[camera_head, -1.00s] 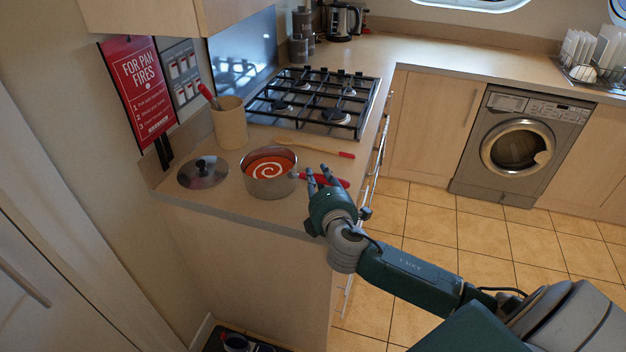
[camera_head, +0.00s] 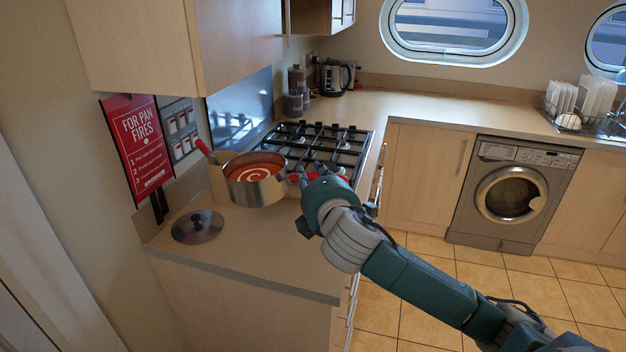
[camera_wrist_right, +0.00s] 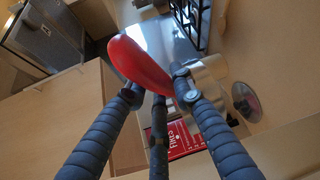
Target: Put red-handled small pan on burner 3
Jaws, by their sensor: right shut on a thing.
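The red-handled small pan (camera_head: 256,188) is silver, with red soup and a white swirl inside. It looks held up above the counter, roughly level, in front of the hob. My right gripper (camera_head: 312,172) is shut on its red handle (camera_wrist_right: 140,66), which lies between the fingers in the right wrist view. The black gas hob (camera_head: 345,143) is behind the pan; its front part is partly hidden by the pan and gripper. I cannot read which burner is number 3. My left gripper is not in view.
A glass lid (camera_head: 197,227) with a black knob lies on the counter (camera_head: 262,247) near its left edge. A wall cupboard (camera_head: 175,45) overhangs at the left.

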